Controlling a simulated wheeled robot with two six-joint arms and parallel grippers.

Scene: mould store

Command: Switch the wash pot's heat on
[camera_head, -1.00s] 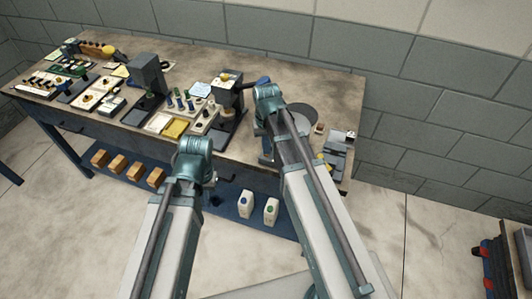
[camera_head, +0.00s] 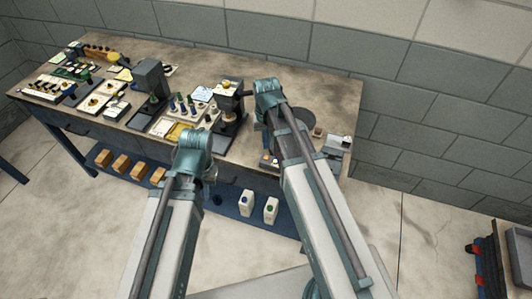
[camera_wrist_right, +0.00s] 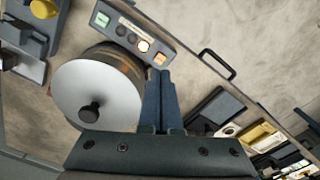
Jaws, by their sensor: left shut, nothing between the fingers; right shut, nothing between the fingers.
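The wash pot (camera_wrist_right: 97,83) is round, with a pale lid and a black knob; in the head view its dark round top (camera_head: 306,118) shows beside my right arm. A grey control strip (camera_wrist_right: 133,37) next to it bears a green label, an orange label, dark round controls and one pale, bright round spot. My right gripper (camera_wrist_right: 161,78) is shut and empty, its tips just short of the strip's orange end; whether they touch cannot be told. My left gripper (camera_head: 211,172) is mostly hidden behind its own wrist, in front of the bench edge, shut and empty.
The bench (camera_head: 325,88) also holds a dark press-like stand (camera_head: 230,105), a second stand (camera_head: 151,80) and several small trays. A black handle (camera_wrist_right: 217,64) shows near the strip in the wrist view. White bottles (camera_head: 271,210) stand on the blue lower shelf.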

